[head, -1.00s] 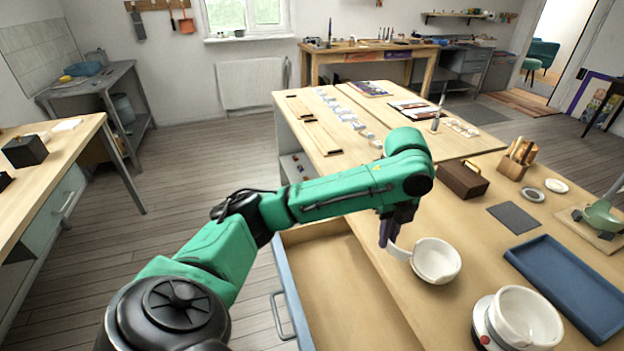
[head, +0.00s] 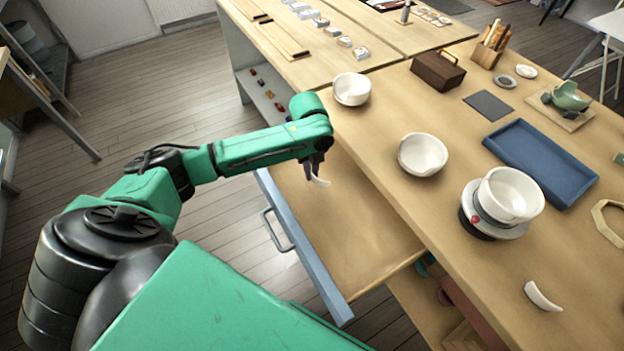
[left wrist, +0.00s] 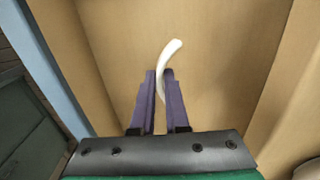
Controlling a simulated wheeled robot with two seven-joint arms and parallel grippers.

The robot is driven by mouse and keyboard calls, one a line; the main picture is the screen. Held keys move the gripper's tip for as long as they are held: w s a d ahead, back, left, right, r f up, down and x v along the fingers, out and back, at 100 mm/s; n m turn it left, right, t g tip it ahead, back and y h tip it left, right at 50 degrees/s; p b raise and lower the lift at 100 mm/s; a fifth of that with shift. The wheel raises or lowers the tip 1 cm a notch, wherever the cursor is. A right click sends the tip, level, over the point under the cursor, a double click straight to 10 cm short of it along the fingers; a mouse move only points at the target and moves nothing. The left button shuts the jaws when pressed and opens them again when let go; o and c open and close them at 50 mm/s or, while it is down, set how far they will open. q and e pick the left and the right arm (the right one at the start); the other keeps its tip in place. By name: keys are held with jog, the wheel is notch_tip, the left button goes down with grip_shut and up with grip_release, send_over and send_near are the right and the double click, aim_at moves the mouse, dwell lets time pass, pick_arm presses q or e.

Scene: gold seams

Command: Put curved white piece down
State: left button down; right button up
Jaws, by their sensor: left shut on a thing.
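My left gripper (head: 312,174) is shut on a curved white piece (head: 321,182) and holds it over the open drawer. In the left wrist view the curved white piece (left wrist: 172,55) sticks out beyond the two dark fingers, with the plain wooden drawer floor below it. I cannot tell how far above the floor it is. Another curved white piece (head: 542,296) lies on the table at the lower right. My right gripper is not in view.
The drawer (head: 350,240) has bare floor and a blue front. On the table stand white bowls (head: 422,154) (head: 351,88), a larger white bowl (head: 511,195) on a round stand (head: 466,212), a blue tray (head: 541,160) and a wooden box (head: 438,72).

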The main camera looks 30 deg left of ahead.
pick_arm(q)
notch_tip(320, 180, down, 3)
jog(key=shift+d+f, duration=0.1)
jog(key=shift+f, duration=0.35)
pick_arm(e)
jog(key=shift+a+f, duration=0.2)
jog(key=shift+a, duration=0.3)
pick_arm(q)
jog(key=shift+f, duration=0.1)
jog(key=c, duration=0.9)
grip_release()
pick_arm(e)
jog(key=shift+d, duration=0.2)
pick_arm(q)
jog(key=shift+r, duration=0.4)
jog(key=r, duration=1.1)
jog(key=shift+s+r+p, duration=0.2)
jog(key=shift+r+p, duration=0.1)
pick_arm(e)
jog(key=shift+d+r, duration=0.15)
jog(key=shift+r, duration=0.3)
